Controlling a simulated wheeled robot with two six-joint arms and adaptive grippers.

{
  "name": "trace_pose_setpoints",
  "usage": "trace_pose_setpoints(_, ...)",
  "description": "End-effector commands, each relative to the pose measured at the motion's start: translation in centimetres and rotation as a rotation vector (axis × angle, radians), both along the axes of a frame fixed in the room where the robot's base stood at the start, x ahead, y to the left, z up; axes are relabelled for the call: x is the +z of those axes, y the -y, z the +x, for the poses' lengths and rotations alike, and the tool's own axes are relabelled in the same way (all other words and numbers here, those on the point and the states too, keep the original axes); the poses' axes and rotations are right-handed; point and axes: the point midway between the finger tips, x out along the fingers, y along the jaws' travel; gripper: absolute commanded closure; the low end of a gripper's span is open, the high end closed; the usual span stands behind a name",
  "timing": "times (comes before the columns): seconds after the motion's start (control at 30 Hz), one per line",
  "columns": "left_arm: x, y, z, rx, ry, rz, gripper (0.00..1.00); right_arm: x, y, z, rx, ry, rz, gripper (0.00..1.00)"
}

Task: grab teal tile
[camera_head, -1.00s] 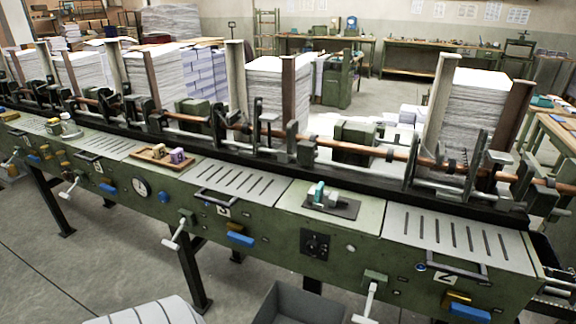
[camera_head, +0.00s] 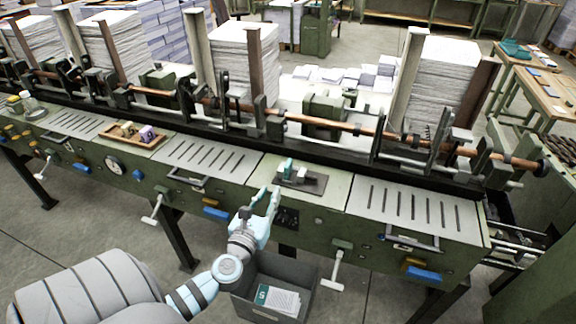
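A small teal tile (camera_head: 288,168) stands on a dark mat (camera_head: 316,185) on top of the green machine, beside a small pale and dark object (camera_head: 299,176). My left gripper (camera_head: 269,191) is light blue and points up toward the machine, in front of its panel and below and left of the tile in the picture. Its two fingers look parted, with nothing visible between them. It is apart from the tile. My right gripper is not in view.
A grey bin (camera_head: 310,297) holding printed sheets is on the floor below my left arm. A wooden tray (camera_head: 150,143) with small blocks sits left on the machine. Slotted plates (camera_head: 412,208) flank the mat, with a copper rod (camera_head: 350,126) and paper stacks behind.

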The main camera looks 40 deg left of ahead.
Motion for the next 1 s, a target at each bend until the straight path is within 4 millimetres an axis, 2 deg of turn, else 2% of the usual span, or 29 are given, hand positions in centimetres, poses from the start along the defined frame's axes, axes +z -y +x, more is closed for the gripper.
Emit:
trace_pose_setpoints(0.2,-0.1,-1.8,5.7,-0.001,0.001,0.003,0.78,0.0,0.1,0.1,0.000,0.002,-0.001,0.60)
trace_pose_setpoints(0.43,-0.3,-2.7,8.5,-0.002,-0.001,0.004,0.78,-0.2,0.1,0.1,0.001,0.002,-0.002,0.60)
trace_pose_setpoints(0.6,-0.4,-3.5,11.7,-0.003,-0.001,0.004,0.78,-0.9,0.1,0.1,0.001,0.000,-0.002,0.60)
trace_pose_setpoints(0.7,-0.4,-3.8,12.5,-0.003,-0.004,0.004,0.78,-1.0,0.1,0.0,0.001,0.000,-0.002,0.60)
trace_pose_setpoints(0.87,-0.3,-3.8,12.5,-0.004,-0.004,0.005,0.78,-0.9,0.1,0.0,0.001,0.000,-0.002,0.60)
trace_pose_setpoints(1.0,-0.3,-3.8,12.5,-0.004,-0.004,0.005,0.99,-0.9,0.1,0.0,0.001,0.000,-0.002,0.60)
